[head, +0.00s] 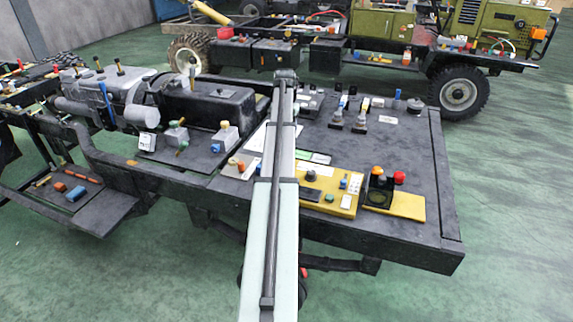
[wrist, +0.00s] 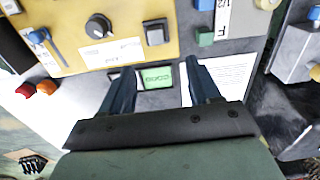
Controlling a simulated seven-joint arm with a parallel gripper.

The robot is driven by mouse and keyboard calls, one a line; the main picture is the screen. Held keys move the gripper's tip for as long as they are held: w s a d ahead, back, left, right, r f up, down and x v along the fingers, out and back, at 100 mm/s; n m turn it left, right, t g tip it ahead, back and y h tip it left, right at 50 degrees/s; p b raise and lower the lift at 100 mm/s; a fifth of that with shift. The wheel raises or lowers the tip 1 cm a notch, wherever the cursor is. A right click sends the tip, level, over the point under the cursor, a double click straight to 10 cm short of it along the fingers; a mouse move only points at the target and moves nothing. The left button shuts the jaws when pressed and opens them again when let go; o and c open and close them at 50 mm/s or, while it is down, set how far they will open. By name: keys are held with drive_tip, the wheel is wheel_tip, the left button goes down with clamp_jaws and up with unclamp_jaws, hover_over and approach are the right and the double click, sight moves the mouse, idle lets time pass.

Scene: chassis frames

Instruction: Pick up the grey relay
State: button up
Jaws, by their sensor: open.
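My gripper (wrist: 160,82) is open, its two dark blue fingers apart in the wrist view. Between them shows a small green label (wrist: 158,77) with dark characters, with dark grey surface just below it. A small dark grey square block (wrist: 156,33) sits at the edge of the yellow panel (wrist: 75,30), ahead of the fingers and apart from them. I cannot tell for sure which grey piece is the relay. In the head view my gripper is not visible; my pale arm crosses the dark chassis deck (head: 408,150).
A black knob (wrist: 98,26) stands on the yellow panel. A blue-green block (wrist: 205,37) and a white sheet (wrist: 222,76) lie right of it. Orange and red pieces (wrist: 36,88) lie at left. Grey switch boxes (head: 225,137) stand left of my arm; the deck's right side is clearer.

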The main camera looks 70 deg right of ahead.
drive_tip(key=f, duration=1.3)
drive_tip(key=shift+s+d+f, duration=0.25)
drive_tip(key=shift+s+f, duration=0.1)
clamp_jaws()
idle(0.4)
drive_tip(key=shift+r, duration=0.15)
